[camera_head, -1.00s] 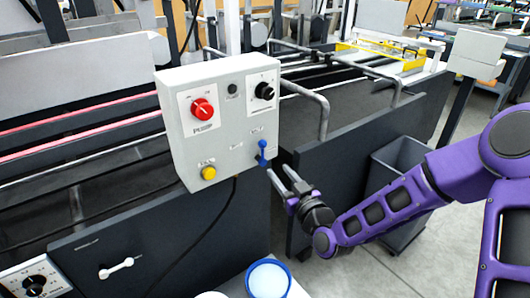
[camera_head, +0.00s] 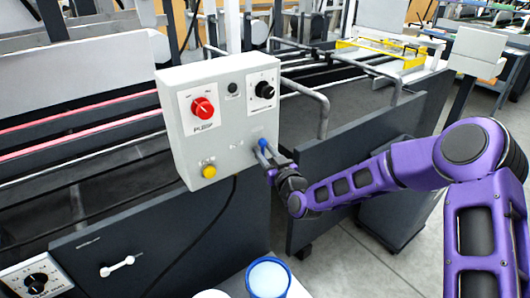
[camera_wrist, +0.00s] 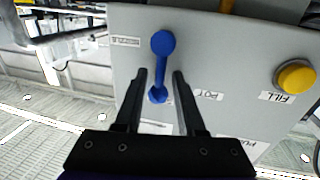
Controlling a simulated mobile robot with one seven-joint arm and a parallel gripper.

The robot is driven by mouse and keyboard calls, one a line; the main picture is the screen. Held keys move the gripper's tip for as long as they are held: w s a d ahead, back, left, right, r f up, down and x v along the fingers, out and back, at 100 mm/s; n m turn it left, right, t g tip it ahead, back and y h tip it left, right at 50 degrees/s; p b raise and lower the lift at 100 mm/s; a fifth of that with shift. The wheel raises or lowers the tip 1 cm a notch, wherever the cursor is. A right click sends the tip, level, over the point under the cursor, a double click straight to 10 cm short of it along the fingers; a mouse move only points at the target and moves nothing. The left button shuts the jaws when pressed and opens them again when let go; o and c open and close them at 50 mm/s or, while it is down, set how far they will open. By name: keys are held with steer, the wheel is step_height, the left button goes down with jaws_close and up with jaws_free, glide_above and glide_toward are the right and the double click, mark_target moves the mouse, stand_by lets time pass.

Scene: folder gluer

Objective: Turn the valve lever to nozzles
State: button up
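The blue valve lever (camera_head: 262,143) is on the front of the grey control box (camera_head: 215,90), low on its right side. In the wrist view the lever (camera_wrist: 161,66) runs nearly straight up and down, with a round knob at its top end. My gripper (camera_head: 265,153) is at the lever and partly hides it in the head view. In the wrist view my gripper's two fingers (camera_wrist: 159,76) are apart, one on each side of the lever, with gaps visible. One label (camera_wrist: 125,41) left of the lever is too small to read surely; another (camera_wrist: 208,94) on the right seems to read POT.
The box also carries a red knob (camera_head: 202,108), a black knob (camera_head: 264,90) and a yellow button (camera_head: 209,171). A bent metal rail (camera_head: 322,108) stands right of the box. A blue-rimmed container (camera_head: 268,278) is below. Open floor lies at lower right.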

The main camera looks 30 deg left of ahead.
jaws_close()
stand_by(1.2)
